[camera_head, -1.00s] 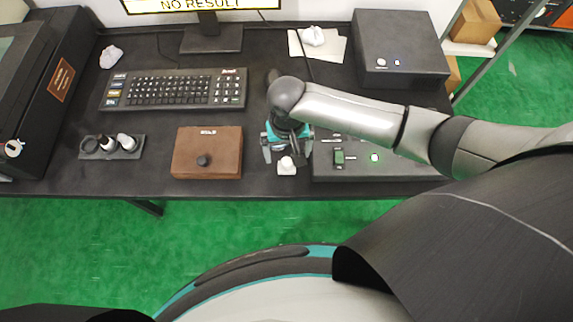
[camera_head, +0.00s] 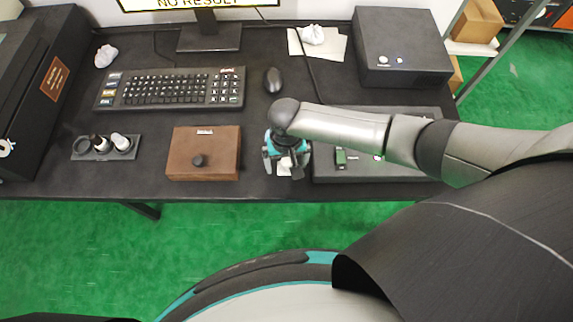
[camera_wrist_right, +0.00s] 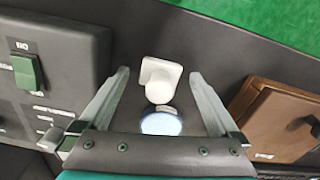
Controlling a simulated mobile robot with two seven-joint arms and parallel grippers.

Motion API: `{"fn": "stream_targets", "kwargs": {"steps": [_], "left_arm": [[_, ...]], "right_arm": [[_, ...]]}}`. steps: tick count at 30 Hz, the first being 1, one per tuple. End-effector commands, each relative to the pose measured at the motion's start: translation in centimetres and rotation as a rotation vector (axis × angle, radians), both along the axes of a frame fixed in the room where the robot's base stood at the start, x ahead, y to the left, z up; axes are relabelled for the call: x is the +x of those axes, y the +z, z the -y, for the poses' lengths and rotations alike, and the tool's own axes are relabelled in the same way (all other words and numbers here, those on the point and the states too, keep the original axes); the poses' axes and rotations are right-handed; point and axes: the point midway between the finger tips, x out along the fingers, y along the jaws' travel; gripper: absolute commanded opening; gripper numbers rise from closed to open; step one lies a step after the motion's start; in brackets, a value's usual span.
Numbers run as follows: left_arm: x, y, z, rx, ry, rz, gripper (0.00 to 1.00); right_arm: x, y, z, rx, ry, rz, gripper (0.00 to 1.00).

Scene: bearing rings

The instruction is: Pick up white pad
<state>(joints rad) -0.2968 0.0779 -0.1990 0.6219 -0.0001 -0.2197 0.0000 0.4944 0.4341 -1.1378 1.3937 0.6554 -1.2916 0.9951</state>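The white pad (camera_wrist_right: 160,78) is a small white square piece with a rounded knob on it. It lies on the dark table near the front edge, between the brown box and the grey control panel. In the head view the pad (camera_head: 284,167) is partly hidden by my right gripper (camera_head: 284,166). In the wrist view my right gripper (camera_wrist_right: 160,92) is open, with one finger on each side of the pad and gaps between. Nothing is held. My left gripper is not in view.
The brown box (camera_head: 204,153) with a dark knob stands left of my right gripper. The grey control panel (camera_head: 375,160) with a green switch lies close on the right. A keyboard (camera_head: 170,88) and mouse (camera_head: 272,80) are behind. The table's front edge is close.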

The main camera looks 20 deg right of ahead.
Motion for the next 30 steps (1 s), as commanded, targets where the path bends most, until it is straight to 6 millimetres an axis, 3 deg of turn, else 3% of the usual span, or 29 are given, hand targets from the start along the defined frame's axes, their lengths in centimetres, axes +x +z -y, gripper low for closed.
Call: {"fn": "stream_targets", "kwargs": {"steps": [2, 23, 30], "left_arm": [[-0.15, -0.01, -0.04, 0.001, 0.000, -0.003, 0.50], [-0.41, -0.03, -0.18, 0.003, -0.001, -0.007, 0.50], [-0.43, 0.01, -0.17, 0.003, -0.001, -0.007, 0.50]], "right_arm": [[0.01, 0.03, -0.01, 0.000, 0.000, 0.000, 0.88], [-0.02, 0.02, 0.01, 0.000, 0.000, 0.000, 0.09], [-0.01, 0.10, 0.00, 0.000, 0.000, 0.000, 0.09]]}}
